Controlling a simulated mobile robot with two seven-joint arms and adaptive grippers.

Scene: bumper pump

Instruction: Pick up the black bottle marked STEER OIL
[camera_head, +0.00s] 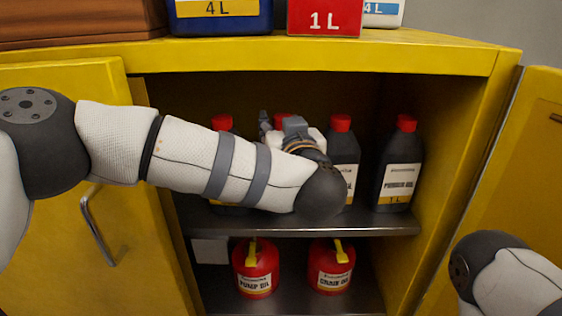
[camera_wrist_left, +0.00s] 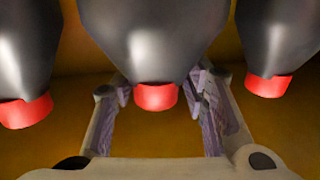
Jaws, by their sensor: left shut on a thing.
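Several black bottles with red caps stand in a row on the cabinet's upper shelf. My left gripper (camera_head: 273,128) reaches in among them; my own forearm and wrist hide much of the row. In the left wrist view, the gripper (camera_wrist_left: 158,88) is shut around the neck of the middle black bottle (camera_wrist_left: 150,40), just by its red cap. This bottle's label is hidden, so I cannot read STEER OIL on it. Its neighbours (camera_wrist_left: 22,50) (camera_wrist_left: 275,38) are apart from the fingers. My right gripper is out of view.
A bottle with a readable OIL label (camera_head: 399,170) stands at the right of the shelf (camera_head: 380,224). Two red cans (camera_head: 255,265) (camera_head: 331,262) stand on the lower shelf. Yellow doors (camera_head: 120,230) (camera_head: 510,180) stand open on both sides. Containers, one red (camera_head: 324,12), sit on top.

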